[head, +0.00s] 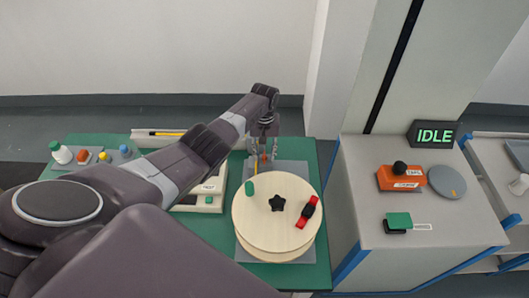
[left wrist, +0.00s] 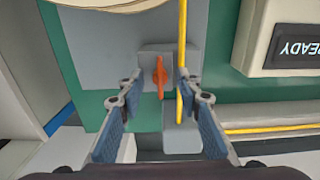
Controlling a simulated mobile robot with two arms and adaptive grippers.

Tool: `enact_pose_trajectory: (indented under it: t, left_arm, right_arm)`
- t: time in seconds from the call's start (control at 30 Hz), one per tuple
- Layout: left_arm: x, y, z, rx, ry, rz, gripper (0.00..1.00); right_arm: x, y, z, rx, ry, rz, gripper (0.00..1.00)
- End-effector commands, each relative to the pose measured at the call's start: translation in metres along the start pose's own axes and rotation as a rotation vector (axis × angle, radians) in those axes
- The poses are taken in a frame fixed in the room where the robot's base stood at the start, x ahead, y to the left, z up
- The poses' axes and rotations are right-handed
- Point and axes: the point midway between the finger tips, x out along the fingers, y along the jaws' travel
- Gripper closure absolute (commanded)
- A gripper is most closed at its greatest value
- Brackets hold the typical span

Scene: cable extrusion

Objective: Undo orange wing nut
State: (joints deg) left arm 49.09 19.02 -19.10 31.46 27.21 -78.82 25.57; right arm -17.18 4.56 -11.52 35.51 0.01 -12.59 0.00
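The orange wing nut (left wrist: 160,77) stands on a grey block (left wrist: 184,140) in the left wrist view. A small bit of the orange wing nut (head: 264,157) also shows in the head view, behind the round wooden spool. My left gripper (left wrist: 158,92) is open, its two blue-padded fingers apart on either side of the wing nut. In the head view my left gripper (head: 262,150) points down over it. I cannot tell whether either finger touches the nut. My right gripper is in neither view.
A yellow cable (left wrist: 183,30) runs close beside the right finger in the wrist view. The wooden spool (head: 255,219) with a black star knob (head: 277,203) and red clip (head: 307,212) stands in front. A grey cabinet (head: 365,170) stands right, with an IDLE display (head: 434,134).

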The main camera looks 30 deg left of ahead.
Motion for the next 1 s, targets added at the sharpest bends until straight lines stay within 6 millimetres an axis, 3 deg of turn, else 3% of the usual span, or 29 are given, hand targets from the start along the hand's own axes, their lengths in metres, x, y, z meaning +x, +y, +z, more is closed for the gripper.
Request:
enact_pose_trajectory:
  t: [0.27,0.7,1.0]
  left_arm:
    - [-0.014,0.000,0.000,0.001,0.001,0.001,0.68]
    - [-0.096,0.001,-0.001,0.001,0.004,0.002,0.68]
    - [-0.120,0.000,0.000,0.000,0.001,0.000,0.68]
  right_arm:
    - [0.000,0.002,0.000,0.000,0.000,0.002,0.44]
    - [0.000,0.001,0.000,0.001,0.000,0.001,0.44]
    - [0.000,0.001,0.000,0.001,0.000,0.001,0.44]
